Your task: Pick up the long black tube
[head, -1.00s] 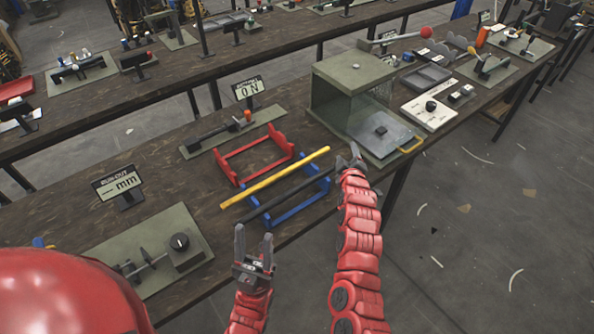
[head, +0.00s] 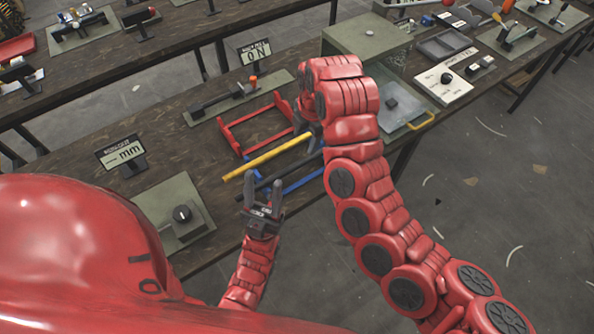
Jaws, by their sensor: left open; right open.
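The long black tube (head: 297,169) lies across the blue rack (head: 300,183) on the near side of a yellow tube (head: 262,160). My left gripper (head: 263,184) is open, with its fingers up in the picture, in front of the black tube's left end and hiding part of it. Whether it touches the tube cannot be told. My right gripper (head: 313,135) is open near the right ends of both tubes and points down. My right arm partly covers that area, so its fingertips and the right end of the black tube are hard to see.
An empty red rack (head: 228,141) stands behind the tubes. A grey-green press box (head: 350,40) and its plate with a yellow handle (head: 422,121) are to the right, partly behind my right arm.

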